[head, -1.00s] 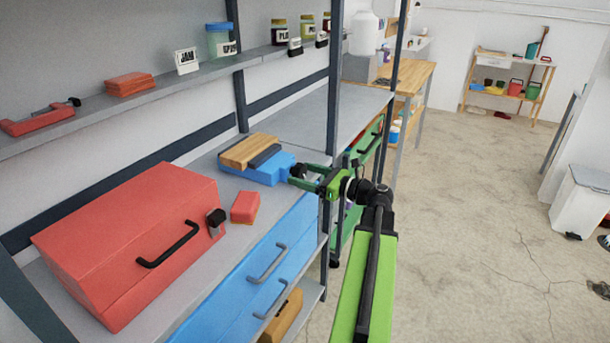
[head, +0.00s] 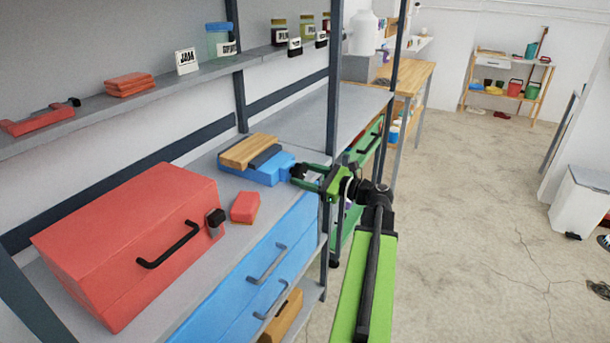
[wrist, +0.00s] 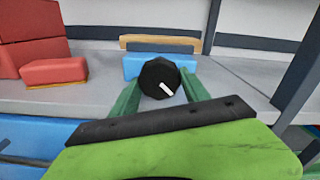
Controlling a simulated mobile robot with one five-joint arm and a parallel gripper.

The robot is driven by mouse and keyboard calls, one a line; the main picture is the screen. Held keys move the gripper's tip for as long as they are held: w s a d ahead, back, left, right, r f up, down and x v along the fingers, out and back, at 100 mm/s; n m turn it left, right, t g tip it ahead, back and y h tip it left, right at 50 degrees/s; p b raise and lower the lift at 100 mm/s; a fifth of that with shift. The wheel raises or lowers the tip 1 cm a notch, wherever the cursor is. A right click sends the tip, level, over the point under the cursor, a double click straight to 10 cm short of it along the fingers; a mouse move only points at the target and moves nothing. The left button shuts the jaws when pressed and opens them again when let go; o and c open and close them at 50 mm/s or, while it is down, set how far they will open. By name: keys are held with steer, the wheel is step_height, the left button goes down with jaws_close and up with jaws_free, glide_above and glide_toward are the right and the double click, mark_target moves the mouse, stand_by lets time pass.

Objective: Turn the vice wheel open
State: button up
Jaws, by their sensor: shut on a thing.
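The blue vice (head: 256,172) sits on the grey bench, with a wooden block (head: 248,150) and a dark jaw bar on top. Its black wheel (wrist: 160,78) with a white mark faces me in the wrist view; the mark slants down to the right. My green gripper (head: 304,175) is at the front of the vice, its fingers on either side of the wheel and shut on it. In the head view the wheel is mostly hidden between the fingers. The vice body also shows behind the wheel in the wrist view (wrist: 135,66).
A red toolbox (head: 130,240) and a small red block (head: 245,207) stand left of the vice. A dark shelf post (head: 333,90) rises close beside my gripper. Blue drawers (head: 255,270) are below.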

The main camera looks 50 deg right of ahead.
steer(key=o, duration=1.3)
steer(key=shift+o, duration=0.2)
steer(key=shift+s, duration=0.15)
steer(key=v, duration=1.7)
steer(key=shift+s, duration=0.15)
